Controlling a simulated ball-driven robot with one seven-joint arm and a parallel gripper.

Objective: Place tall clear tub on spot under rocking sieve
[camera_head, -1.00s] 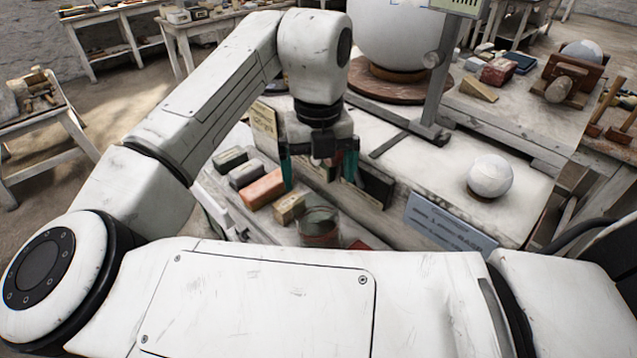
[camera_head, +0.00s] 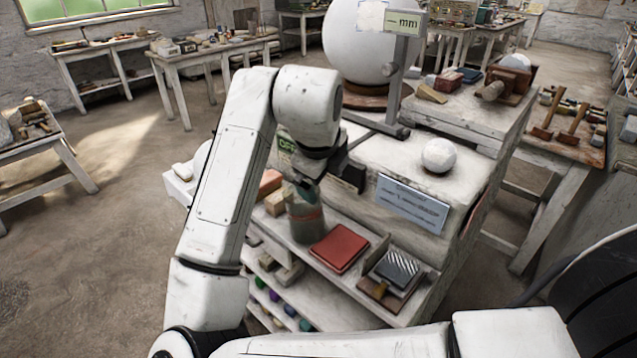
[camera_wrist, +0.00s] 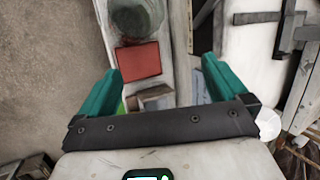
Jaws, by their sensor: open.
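A tall, see-through grey-green tub (camera_head: 306,220) with a reddish band stands upright on the low shelf, left of a flat red pad. Its round shape shows at the top of the wrist view (camera_wrist: 137,16). My gripper (camera_head: 308,184) is just above the tub in the head view, and my arm hides part of that area. In the wrist view my gripper (camera_wrist: 162,66) has its teal fingers spread wide with nothing held between them. The tub lies beyond the fingertips there. I cannot make out a rocking sieve or a marked spot.
The red pad (camera_head: 339,248) and a dark tray (camera_head: 392,280) lie right of the tub; a red brick (camera_head: 270,183) is left of it. Above stand a plaster ball (camera_head: 438,155), a blue-grey placard (camera_head: 411,204) and a metal post (camera_head: 397,85). Open floor lies left.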

